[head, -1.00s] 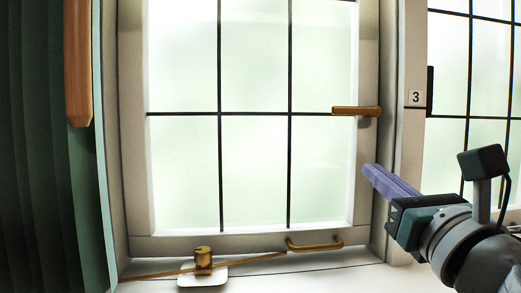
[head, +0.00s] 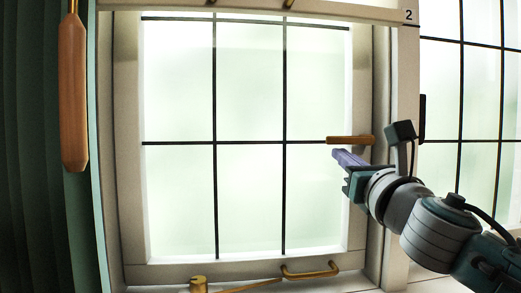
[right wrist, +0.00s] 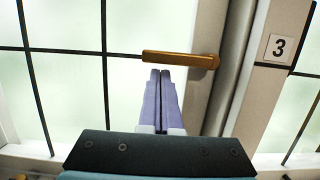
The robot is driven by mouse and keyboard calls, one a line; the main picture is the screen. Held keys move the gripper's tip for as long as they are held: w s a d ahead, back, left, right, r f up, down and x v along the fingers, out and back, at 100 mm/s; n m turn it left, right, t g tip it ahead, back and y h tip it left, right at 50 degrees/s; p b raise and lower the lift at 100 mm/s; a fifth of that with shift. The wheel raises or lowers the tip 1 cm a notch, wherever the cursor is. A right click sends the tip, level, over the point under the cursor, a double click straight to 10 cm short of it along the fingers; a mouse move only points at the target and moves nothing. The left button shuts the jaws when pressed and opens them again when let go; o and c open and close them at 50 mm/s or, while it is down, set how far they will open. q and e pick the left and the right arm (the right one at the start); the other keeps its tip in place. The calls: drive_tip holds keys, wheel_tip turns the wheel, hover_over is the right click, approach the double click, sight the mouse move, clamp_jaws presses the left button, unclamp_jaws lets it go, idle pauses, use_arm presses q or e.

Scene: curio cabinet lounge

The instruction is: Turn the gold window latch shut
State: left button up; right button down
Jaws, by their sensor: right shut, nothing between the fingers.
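The gold window latch (head: 349,140) is a bar on the right side of the window frame, at the height of the middle crossbar. It lies level, its free end pointing left over the glass. In the right wrist view the latch (right wrist: 180,59) crosses just beyond my fingertips, its pivot end at the right on the frame. My right gripper (head: 337,154) is shut and empty, its purple fingers just below the latch's bar. The fingers also show in the right wrist view (right wrist: 160,74); I cannot tell whether they touch the latch. My left gripper is not in view.
A gold pull handle (head: 310,271) and a gold knob (head: 198,284) with a stay bar are at the window's bottom. A green curtain (head: 30,150) and a wooden handle (head: 73,92) are at the left. Another window (head: 480,100) is at the right.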

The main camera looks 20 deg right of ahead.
drive_tip(key=shift+r, duration=0.1)
idle(0.3)
drive_tip(key=shift+a+r+m, duration=0.1)
drive_tip(key=shift+m, duration=0.4)
